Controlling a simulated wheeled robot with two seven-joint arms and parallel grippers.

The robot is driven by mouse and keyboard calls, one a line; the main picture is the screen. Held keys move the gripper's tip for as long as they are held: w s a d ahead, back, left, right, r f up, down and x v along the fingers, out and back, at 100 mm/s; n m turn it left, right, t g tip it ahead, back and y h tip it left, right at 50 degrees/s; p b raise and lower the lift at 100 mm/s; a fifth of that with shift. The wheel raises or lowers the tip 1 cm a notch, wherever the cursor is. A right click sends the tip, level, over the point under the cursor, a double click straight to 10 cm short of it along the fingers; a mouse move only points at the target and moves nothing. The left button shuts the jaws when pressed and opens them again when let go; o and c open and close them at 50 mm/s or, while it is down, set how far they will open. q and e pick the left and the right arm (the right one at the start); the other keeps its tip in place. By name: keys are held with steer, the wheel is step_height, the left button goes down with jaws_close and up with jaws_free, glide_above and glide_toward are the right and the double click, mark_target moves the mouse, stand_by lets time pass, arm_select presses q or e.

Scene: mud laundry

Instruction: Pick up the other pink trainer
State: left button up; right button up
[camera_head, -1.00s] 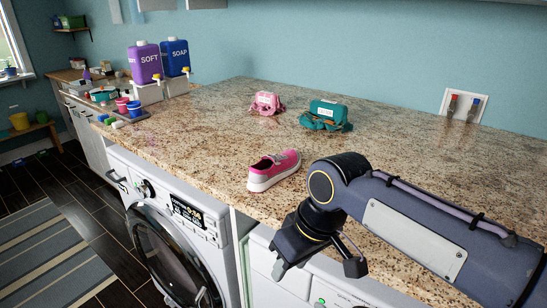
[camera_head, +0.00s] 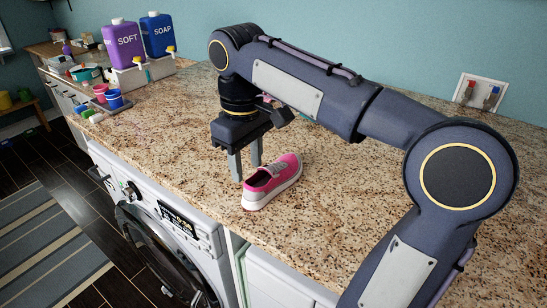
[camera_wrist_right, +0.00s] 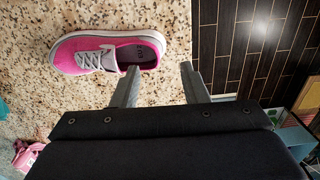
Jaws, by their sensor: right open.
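A pink trainer (camera_head: 272,180) with a white sole and grey laces lies upright on the granite counter near its front edge. It also shows in the right wrist view (camera_wrist_right: 85,55), toe to the left and heel to the right. My right gripper (camera_head: 247,170) is open and empty, fingers pointing down, just behind and left of the trainer in the head view. In the right wrist view the fingertips (camera_wrist_right: 159,68) are at the heel end; one overlaps the shoe opening in the picture and the other is past the heel. Contact cannot be told. My left gripper is not in view.
A pink bundle (camera_wrist_right: 30,155) shows at the wrist view's lower left; my arm mostly hides it in the head view. Purple SOFT (camera_head: 124,46) and blue SOAP (camera_head: 158,35) dispensers stand at back left. A washing machine (camera_head: 150,215) is below the counter's front edge.

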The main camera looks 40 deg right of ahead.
mark_target(248, 186)
steer(key=shift+w+d+f, duration=0.4)
steer(key=shift+w+f, duration=0.15)
steer(key=shift+f, duration=0.05)
steer(key=shift+s+a+f, duration=0.15)
steer(key=shift+f, duration=1.5)
steer(key=shift+s+a+f, duration=0.1)
steer(key=shift+f, duration=1.5)
jaws_close()
